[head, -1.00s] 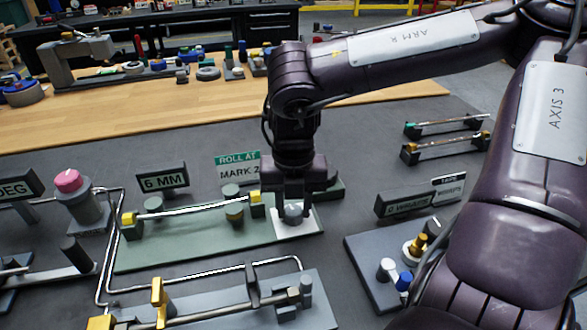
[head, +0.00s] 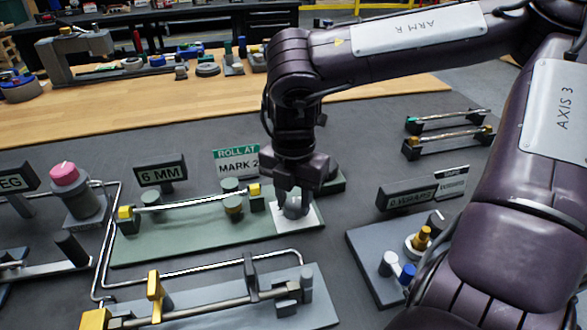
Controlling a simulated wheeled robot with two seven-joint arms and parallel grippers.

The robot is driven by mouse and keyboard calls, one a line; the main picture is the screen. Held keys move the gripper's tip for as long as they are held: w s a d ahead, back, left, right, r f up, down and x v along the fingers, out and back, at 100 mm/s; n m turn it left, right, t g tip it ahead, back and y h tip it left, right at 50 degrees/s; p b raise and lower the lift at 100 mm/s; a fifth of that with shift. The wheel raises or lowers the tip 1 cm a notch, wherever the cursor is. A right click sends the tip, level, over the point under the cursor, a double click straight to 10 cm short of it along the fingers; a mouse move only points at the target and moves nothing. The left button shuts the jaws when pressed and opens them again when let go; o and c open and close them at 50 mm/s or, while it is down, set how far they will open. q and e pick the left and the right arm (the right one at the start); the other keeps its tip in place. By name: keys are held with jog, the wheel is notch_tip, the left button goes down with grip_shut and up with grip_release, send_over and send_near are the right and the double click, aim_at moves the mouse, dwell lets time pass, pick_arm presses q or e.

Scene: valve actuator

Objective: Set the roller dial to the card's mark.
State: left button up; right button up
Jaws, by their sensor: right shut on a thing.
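The card (head: 237,163) behind the green plate reads "ROLL AT MARK 2". The roller dial (head: 294,208) is a grey knob on a white square plate (head: 311,217) at the right end of the green base (head: 190,239). My right gripper (head: 294,203) points down over the dial and is shut on it. The fingers cover part of the dial, and I cannot read its setting. Rollers (head: 233,206) and a rod (head: 195,202) with yellow ends stand to the left. My left gripper is not in view.
A "6 MM" sign (head: 161,172) stands behind the green base. A pink knob (head: 66,177) on a grey post is at left. A pipe fixture (head: 225,300) lies in front. A grey board with small knobs (head: 385,265) is at right, near my right arm.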

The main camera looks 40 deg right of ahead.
aim_at(293, 203)
jog(key=shift+w+r, duration=0.1)
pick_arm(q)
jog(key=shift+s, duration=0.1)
pick_arm(e)
jog(key=o, duration=1)
jog(key=shift+c, duration=0.2)
jog(key=shift+r, duration=0.35)
notch_tip(293, 203, up, 7)
jog(key=shift+f+p, duration=0.1)
jog(key=shift+p, duration=0.25)
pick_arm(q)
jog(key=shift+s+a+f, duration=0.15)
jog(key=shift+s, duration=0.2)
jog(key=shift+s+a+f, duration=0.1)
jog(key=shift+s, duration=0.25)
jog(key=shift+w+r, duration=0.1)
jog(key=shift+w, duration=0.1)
